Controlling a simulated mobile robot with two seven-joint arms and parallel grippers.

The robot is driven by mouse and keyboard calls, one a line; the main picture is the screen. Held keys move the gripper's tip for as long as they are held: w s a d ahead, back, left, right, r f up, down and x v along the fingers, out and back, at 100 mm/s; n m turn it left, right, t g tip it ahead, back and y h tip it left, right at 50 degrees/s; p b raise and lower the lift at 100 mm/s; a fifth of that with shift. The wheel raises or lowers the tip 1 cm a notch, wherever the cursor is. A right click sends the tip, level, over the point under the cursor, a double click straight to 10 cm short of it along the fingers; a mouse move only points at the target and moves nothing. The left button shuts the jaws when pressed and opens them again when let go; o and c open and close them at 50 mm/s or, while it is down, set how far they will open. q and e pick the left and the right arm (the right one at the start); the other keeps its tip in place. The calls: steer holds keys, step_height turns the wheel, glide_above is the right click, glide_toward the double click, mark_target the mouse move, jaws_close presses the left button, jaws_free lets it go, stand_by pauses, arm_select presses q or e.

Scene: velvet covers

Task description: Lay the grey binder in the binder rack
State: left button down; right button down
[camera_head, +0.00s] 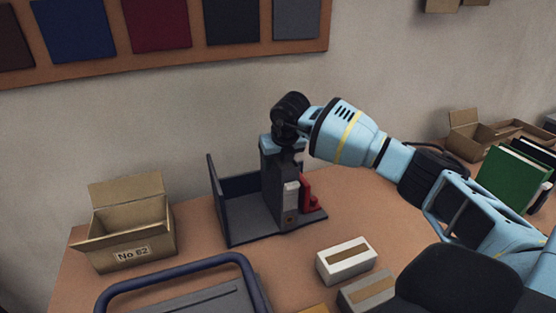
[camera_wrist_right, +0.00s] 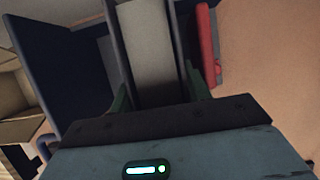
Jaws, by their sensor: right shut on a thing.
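The grey binder (camera_head: 277,178) stands upright at the right part of the binder rack (camera_head: 233,227), with a pale label on its narrow front face. Its lower end is at the rack's floor; whether it rests there I cannot tell. My right gripper (camera_head: 283,146) comes from above and is shut on the binder's top. In the right wrist view the binder (camera_wrist_right: 152,45) lies between the two fingers of the gripper (camera_wrist_right: 160,88). The dark rack wall (camera_wrist_right: 60,55) shows to the left. A red upright piece (camera_head: 308,192) stands just right of the binder. My left gripper is out of view.
An open cardboard box (camera_head: 128,240) stands left of the rack. Two small boxes, one white (camera_head: 346,259), lie in front right. A blue curved bar (camera_head: 180,279) is at the front left. Green books (camera_head: 510,178) stand far right. Bare table lies right of the rack.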

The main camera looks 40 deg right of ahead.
steer(key=shift+r, duration=0.15)
steer(key=c, duration=0.7)
jaws_free()
steer(key=shift+o, duration=0.5)
steer(key=shift+v, duration=3.85)
